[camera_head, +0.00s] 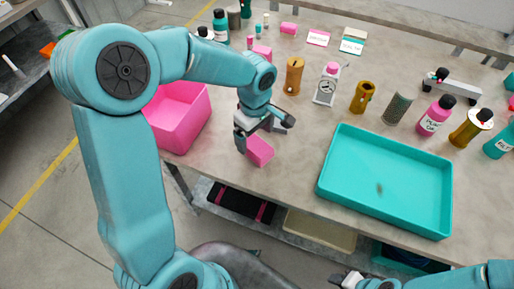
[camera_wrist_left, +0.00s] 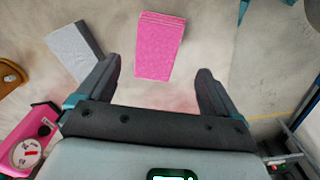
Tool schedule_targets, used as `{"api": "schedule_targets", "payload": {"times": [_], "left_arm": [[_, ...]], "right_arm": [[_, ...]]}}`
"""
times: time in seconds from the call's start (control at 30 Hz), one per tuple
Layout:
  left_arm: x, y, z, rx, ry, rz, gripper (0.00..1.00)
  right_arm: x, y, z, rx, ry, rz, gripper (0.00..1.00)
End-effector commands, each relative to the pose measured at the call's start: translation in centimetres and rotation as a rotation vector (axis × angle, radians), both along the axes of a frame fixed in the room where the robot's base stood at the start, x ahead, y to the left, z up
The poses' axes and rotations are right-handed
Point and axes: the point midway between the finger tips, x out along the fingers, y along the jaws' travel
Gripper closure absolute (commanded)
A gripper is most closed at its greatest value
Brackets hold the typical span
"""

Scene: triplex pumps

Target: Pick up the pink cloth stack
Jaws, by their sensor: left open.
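The pink cloth stack (camera_head: 260,151) lies on the grey table near its front edge, between the pink bin and the teal tray. My left gripper (camera_head: 264,130) is open and empty just above and behind it. In the left wrist view the layered stack (camera_wrist_left: 160,46) shows ahead of the gap between the open fingers (camera_wrist_left: 160,80), apart from both. My right gripper (camera_head: 348,279) shows only partly at the bottom edge of the head view, away from the stack; its jaws are unclear.
A grey block (camera_wrist_left: 75,50) lies left of the stack in the wrist view. A pink bin (camera_head: 180,118) stands at the left and a teal tray (camera_head: 385,180) at the right. Bottles and canisters, including a pink bottle (camera_head: 435,117), line the back.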

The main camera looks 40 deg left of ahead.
Motion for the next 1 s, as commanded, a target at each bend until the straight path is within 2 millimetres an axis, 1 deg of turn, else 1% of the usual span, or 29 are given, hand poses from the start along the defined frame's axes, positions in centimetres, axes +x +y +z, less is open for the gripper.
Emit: {"api": "schedule_targets", "payload": {"times": [0.23,0.3,0.4,0.6,0.67,0.7,0.77,0.8,0.83,0.87,1.0], "left_arm": [[0.1,-0.4,-3.8,0.0,0.006,-0.001,0.06],[0.2,-0.4,-4.6,0.0,0.004,0.0,0.06],[0.3,-0.4,-5.1,0.0,0.002,-0.001,0.06],[0.3,-0.4,-5.1,0.0,0.001,-0.001,0.06],[0.3,-0.4,-5.1,0.0,0.001,-0.001,0.26],[0.3,-0.4,-5.1,0.0,0.001,-0.001,0.39],[0.3,-0.4,-5.1,0.0,0.001,-0.001,0.58],[0.3,-0.4,-5.1,0.0,0.001,-0.001,0.62],[0.3,-0.4,-5.1,0.0,0.001,-0.001,0.62],[0.3,-0.4,-5.1,0.0,0.001,-0.001,0.67],[0.3,-0.4,-5.1,0.0,0.001,-0.001,0.67]], "right_arm": [[0.0,0.0,0.3,0.0,0.0,0.0,0.57],[0.0,0.0,0.3,0.0,0.0,0.0,0.57],[0.0,0.0,0.4,0.0,0.0,0.0,0.57],[0.0,0.0,0.3,0.0,0.0,0.0,0.57],[0.0,0.0,0.3,0.0,0.0,0.0,0.57],[0.0,0.0,0.3,0.0,0.0,0.0,0.57],[0.0,0.0,0.3,0.0,0.0,0.0,0.57],[0.0,0.0,0.3,0.0,0.0,0.0,0.57],[0.0,0.0,0.3,0.0,0.0,0.0,0.57],[0.0,0.0,0.3,0.0,0.0,0.0,0.57],[0.0,0.0,0.3,0.0,0.0,0.0,0.57]]}}
